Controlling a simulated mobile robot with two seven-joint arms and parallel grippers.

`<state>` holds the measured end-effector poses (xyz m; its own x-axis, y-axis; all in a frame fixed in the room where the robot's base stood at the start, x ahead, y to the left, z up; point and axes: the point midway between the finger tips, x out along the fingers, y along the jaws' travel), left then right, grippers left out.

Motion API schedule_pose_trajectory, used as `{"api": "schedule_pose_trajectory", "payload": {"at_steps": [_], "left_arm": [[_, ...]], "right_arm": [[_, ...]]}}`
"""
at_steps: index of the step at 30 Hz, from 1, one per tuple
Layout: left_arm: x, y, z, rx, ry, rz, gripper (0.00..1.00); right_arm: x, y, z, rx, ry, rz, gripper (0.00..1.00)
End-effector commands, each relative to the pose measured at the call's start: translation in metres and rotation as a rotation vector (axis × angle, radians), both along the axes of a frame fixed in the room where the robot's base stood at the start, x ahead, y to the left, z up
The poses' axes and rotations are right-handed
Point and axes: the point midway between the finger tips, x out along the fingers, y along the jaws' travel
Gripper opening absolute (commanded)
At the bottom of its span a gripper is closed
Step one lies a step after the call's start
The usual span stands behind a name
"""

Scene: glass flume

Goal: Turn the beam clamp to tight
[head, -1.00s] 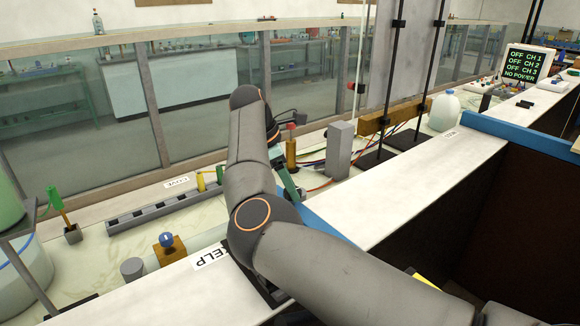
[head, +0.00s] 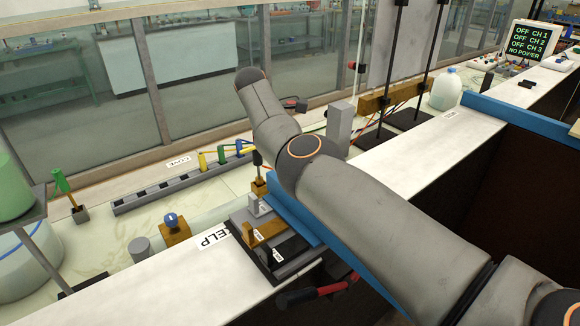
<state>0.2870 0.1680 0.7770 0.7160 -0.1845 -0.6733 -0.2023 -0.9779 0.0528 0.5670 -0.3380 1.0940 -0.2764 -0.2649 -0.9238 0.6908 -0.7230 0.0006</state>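No part is readably marked as the beam clamp. A likely candidate is a fixture (head: 246,214) on the bench edge, right of the KELP label, with a grey block and small labelled plates too small to read. An orange plate (head: 263,233) and a dark plate (head: 285,250) belong to it. A red and black handle (head: 318,292) sticks out below it, over the front edge; I cannot tell whether it is joined to the fixture. My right arm crosses from the lower right, passing right of the fixture. No fingertips of either gripper show.
A blue knob on an orange block (head: 171,221) and a grey cylinder (head: 141,249) stand left of the fixture. A long slotted grey rail (head: 165,193) lies behind. A grey post (head: 339,126) and a white jug (head: 446,90) stand farther right. A blue rail (head: 530,130) edges the dark recess.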

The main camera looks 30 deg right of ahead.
Motion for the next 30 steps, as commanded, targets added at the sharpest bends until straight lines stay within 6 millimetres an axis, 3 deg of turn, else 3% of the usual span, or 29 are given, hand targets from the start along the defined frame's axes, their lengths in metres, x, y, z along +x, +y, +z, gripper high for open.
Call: {"api": "schedule_pose_trajectory", "payload": {"at_steps": [9, 10, 18, 30], "left_arm": [[-0.0002, 0.0, -0.0002, 0.0, 0.001, 0.0, 0.5], [-0.0002, 0.0, -0.0002, 0.0, 0.001, 0.0, 0.5], [-0.0003, 0.0001, -0.0002, 0.0, 0.001, 0.0, 0.5], [-0.0004, -0.0001, -0.0003, 0.0, 0.001, 0.0, 0.5]], "right_arm": [[0.0, 0.0005, -0.0007, 0.003, 0.0, -0.001, 0.0], [-0.0001, 0.0006, -0.0007, 0.004, 0.001, 0.0, 0.52], [0.0, 0.0004, -0.0004, 0.002, 0.0, 0.001, 0.81], [-0.0006, -0.0035, 0.0038, 0.0, -0.001, -0.002, 0.81]]}}
